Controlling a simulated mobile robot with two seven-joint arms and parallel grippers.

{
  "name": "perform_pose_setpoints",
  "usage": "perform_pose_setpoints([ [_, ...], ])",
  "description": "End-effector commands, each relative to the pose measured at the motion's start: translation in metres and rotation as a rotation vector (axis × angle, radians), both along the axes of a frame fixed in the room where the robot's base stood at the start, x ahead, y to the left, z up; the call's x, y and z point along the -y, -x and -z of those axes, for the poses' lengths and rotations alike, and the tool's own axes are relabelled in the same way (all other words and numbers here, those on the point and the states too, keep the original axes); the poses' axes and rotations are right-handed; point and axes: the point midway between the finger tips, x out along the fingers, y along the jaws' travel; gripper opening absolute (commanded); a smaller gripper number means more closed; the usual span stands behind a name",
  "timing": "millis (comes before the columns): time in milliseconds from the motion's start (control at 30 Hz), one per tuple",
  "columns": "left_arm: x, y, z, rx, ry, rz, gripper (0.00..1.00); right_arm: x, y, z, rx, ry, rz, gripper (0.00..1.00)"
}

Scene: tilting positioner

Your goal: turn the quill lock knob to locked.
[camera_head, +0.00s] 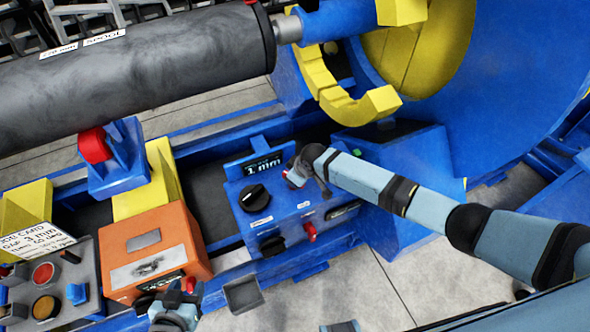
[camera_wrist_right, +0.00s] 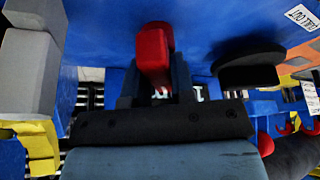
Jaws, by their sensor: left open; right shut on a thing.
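A blue control box (camera_head: 265,215) carries a black knob (camera_head: 255,197) with a white pointer mark on top. A second black knob (camera_head: 272,245) and a red knob (camera_head: 310,232) sit on its front. I cannot read which is the quill lock. My right gripper (camera_head: 294,176) is at the box's right upper edge. In the right wrist view its fingers (camera_wrist_right: 155,85) are shut on a red handle (camera_wrist_right: 153,48), and a black knob (camera_wrist_right: 248,70) stands to the right, apart from them. My left gripper (camera_head: 172,303) is open at the lower left, below an orange box.
The orange box (camera_head: 150,255) stands left of the blue box. A grey button panel (camera_head: 55,285) is farther left. A grey roller (camera_head: 130,75) spans the upper left. A yellow hook (camera_head: 365,105) and a large blue disc (camera_head: 530,70) are beyond. Floor shows at lower middle.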

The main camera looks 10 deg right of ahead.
Motion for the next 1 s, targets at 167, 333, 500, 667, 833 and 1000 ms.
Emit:
perform_pose_setpoints([
  [167,0.001,-0.001,-0.03,0.004,0.003,-0.001,0.49,-0.002,0.002,-0.005,-0.005,-0.002,0.167,0.0],
  [333,0.001,-0.002,-0.046,0.009,0.005,-0.002,0.49,-0.003,0.002,-0.004,-0.003,-0.002,0.31,0.0],
  [500,-0.001,-0.003,-0.055,0.012,0.002,-0.005,0.49,-0.003,0.002,-0.002,-0.004,-0.001,0.427,0.0],
  [667,-0.004,-0.004,-0.058,0.013,-0.002,-0.011,0.49,-0.003,0.002,-0.001,-0.002,0.0,0.506,0.0],
  [833,-0.006,-0.002,-0.058,0.008,-0.005,-0.015,0.49,-0.003,0.001,-0.001,-0.001,-0.001,0.556,0.0],
  [1000,-0.006,-0.001,-0.058,0.006,-0.004,-0.014,0.49,-0.002,0.001,-0.001,0.0,0.0,0.577,0.0],
])
